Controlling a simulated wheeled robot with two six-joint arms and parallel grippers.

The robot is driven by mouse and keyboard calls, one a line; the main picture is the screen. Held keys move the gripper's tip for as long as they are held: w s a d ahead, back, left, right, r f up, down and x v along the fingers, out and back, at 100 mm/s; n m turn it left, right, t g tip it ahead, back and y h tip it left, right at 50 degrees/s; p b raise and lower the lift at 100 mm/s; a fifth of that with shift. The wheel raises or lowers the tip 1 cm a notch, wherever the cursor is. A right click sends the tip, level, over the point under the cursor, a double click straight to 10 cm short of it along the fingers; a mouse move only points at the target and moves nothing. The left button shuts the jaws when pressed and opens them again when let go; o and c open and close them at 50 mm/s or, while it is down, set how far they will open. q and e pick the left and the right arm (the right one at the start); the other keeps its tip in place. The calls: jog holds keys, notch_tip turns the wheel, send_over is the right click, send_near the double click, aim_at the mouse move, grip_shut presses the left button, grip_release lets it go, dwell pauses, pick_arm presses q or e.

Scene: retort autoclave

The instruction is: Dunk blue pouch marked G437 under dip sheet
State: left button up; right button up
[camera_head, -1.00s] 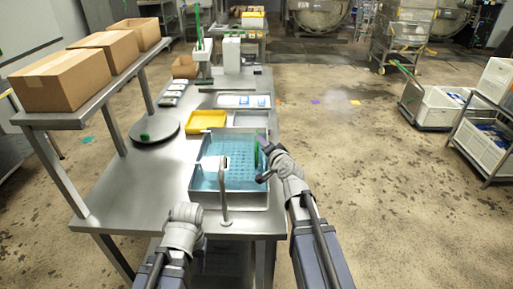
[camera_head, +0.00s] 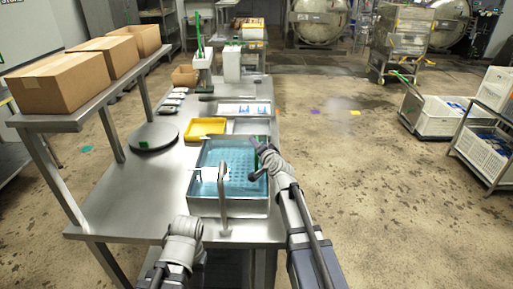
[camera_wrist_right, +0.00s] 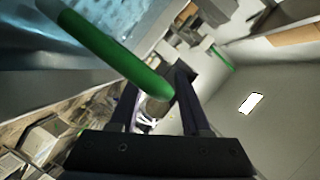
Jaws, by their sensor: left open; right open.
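The steel dip tank (camera_head: 232,208) stands at the near end of the bench, with a blue-teal perforated sheet (camera_head: 236,158) inside. White and blue pouches (camera_head: 243,109) lie in a tray behind it; no marking such as G437 is legible. A green handle (camera_head: 258,160) stands at the tank's right side. It also crosses the right wrist view (camera_wrist_right: 115,52), its end close to my right gripper's fingers. My right gripper (camera_head: 262,172) is open at the tank's right edge. My left gripper (camera_head: 186,228) is open at the tank's near left; its fingertips are not clear.
A grey tap-like post (camera_head: 224,185) rises at the tank's near side. A yellow tray (camera_head: 205,128) sits behind the tank and a round steel plate (camera_head: 153,136) to the left. Cardboard boxes (camera_head: 60,78) stand on a raised shelf at left. Bench surface left of the tank is clear.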

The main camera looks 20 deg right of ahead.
jog(key=shift+w, duration=0.3)
jog(key=shift+c, duration=0.4)
grip_shut()
dwell(0.8)
